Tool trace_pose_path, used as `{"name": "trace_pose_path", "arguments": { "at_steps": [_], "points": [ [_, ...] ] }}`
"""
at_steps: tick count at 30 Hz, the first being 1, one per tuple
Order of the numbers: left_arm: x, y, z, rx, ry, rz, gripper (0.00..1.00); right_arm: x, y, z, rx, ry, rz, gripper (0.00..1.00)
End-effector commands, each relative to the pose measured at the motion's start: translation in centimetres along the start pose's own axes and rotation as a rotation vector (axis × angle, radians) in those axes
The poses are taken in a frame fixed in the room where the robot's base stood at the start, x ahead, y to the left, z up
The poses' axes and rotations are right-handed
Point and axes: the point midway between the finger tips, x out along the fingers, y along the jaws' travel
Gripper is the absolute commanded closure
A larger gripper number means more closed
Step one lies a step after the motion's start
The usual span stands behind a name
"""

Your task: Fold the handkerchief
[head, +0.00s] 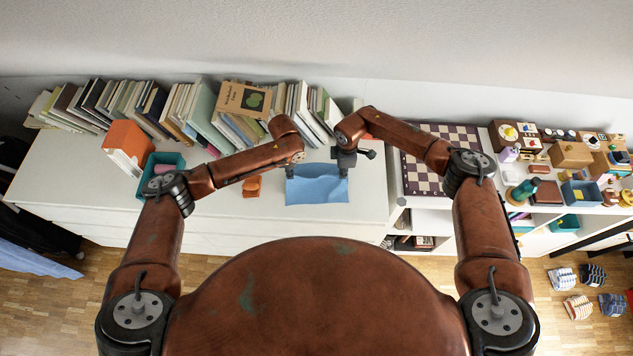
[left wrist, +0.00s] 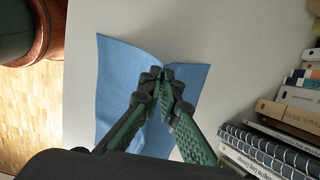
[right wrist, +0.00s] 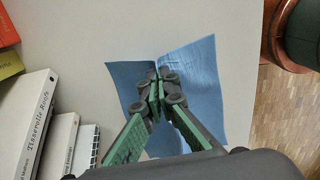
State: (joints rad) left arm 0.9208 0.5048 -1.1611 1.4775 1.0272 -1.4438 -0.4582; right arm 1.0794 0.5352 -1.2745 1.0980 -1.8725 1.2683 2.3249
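The blue handkerchief (head: 317,189) lies on the white cabinet top in the middle of the head view. It also shows in the left wrist view (left wrist: 118,80) and the right wrist view (right wrist: 203,85). My left gripper (left wrist: 165,76) is shut on its far left part, where the cloth creases at the fingertips. My right gripper (right wrist: 160,80) is shut on its far right part, with a crease running from the fingertips to the edge. In the head view the left gripper (head: 290,171) is mostly hidden by its arm; the right gripper (head: 343,171) shows better.
A row of books (head: 205,115) stands along the wall behind the grippers. A teal bin (head: 164,161), an orange-and-white box (head: 126,142) and a small orange object (head: 252,187) are to the left. A chessboard (head: 431,150) lies to the right. Cabinet top left of the handkerchief is partly bare.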

Motion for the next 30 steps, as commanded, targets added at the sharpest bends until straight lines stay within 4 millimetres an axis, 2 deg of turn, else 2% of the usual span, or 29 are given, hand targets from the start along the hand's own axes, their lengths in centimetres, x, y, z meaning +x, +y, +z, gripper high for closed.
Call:
{"name": "trace_pose_path", "arguments": {
  "at_steps": [14, 30],
  "points": [
    [0.2, -0.1, -0.1, -0.001, 0.003, 0.001, 1.0, 0.2, 0.2, 0.0, 0.0, 0.002, 0.001, 1.0],
    [-0.7, -0.1, -0.1, 0.001, 0.001, 0.004, 1.0, -0.8, 0.1, 0.0, -0.001, 0.001, -0.003, 1.0]
  ]
}}
